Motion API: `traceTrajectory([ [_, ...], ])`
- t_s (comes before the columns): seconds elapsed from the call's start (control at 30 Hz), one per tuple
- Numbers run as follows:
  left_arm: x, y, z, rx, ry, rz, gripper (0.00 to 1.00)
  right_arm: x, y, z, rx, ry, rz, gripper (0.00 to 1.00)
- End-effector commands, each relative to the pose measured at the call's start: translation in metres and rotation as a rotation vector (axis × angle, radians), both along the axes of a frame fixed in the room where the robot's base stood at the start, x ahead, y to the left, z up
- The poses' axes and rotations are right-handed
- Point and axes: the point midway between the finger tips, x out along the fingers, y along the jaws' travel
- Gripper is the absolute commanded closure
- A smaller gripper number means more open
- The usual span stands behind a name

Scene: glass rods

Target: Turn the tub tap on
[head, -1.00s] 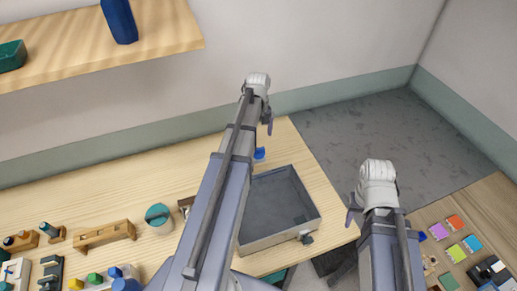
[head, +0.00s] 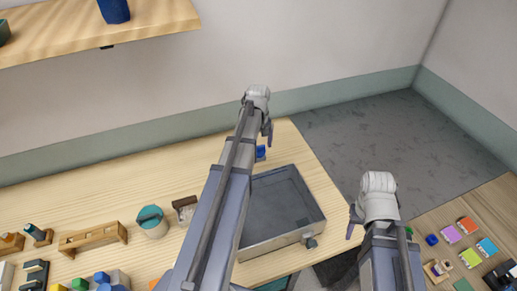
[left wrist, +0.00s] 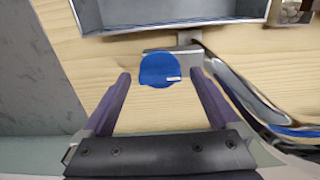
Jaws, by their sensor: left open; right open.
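The grey tub (head: 276,245) is a shallow open box on the wooden table. A blue knob (head: 261,152), apparently the tap's handle, stands just beyond its far side, partly hidden by my left arm. In the left wrist view the round blue knob (left wrist: 159,70) has a small white mark, and a grey metal piece (left wrist: 188,40) links toward the tub wall (left wrist: 165,23). My left gripper (left wrist: 160,78) is open, with one finger on each side of the knob and gaps on both sides. My right gripper (head: 352,222) is open and empty, right of the tub.
A grey knob (head: 311,242) sticks out of the tub's front. A teal-topped cup (head: 152,222) and a wooden rack (head: 93,238) stand left on the table. A shelf (head: 150,20) hangs above. A second table with coloured tiles (head: 470,257) is at right.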

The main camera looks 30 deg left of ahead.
Motion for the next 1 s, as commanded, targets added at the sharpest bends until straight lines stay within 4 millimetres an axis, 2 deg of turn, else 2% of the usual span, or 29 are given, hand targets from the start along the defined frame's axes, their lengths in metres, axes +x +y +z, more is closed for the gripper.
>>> traceTrajectory([
  [0.23,0.0,0.0,0.0005,0.0,0.0,0.0,0.06,-0.0001,0.0,0.0005,0.0,0.0,0.001,0.5],
  [0.9,0.0,0.0,0.0004,0.0,0.0,0.0,0.82,-0.0001,0.0,0.0004,0.0,0.0,0.0,0.5],
  [1.0,0.0,0.0,0.0004,0.0,0.0,0.0,0.9,-0.0001,0.0,0.0004,0.0,0.0,0.0,0.5],
])
